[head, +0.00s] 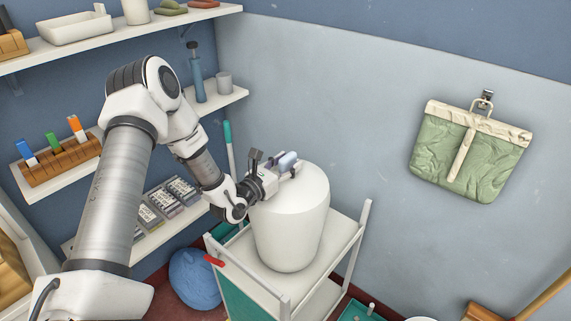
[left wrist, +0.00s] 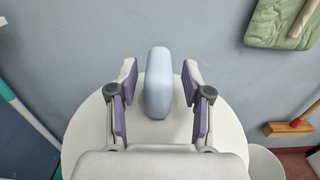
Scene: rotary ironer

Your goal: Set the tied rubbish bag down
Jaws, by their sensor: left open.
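A blue, rounded, wrinkled bundle (head: 195,278), which looks like the rubbish bag, rests on the floor left of the white trolley (head: 342,236). Its tied neck is not clear. My left gripper (head: 279,164) is away from it, above and to the right, at the top of a large white rounded container (head: 290,225) on the trolley. The gripper is open. In the left wrist view, a pale blue upright knob or handle (left wrist: 158,83) stands between the spread fingers, with a gap on each side. My right gripper is out of view.
Wall shelves on the left hold a wooden block with coloured pieces (head: 58,160), small boxes (head: 160,205) and a blue bottle (head: 196,75). A green bag (head: 465,155) hangs on the right wall. A broom (head: 490,311) is at lower right.

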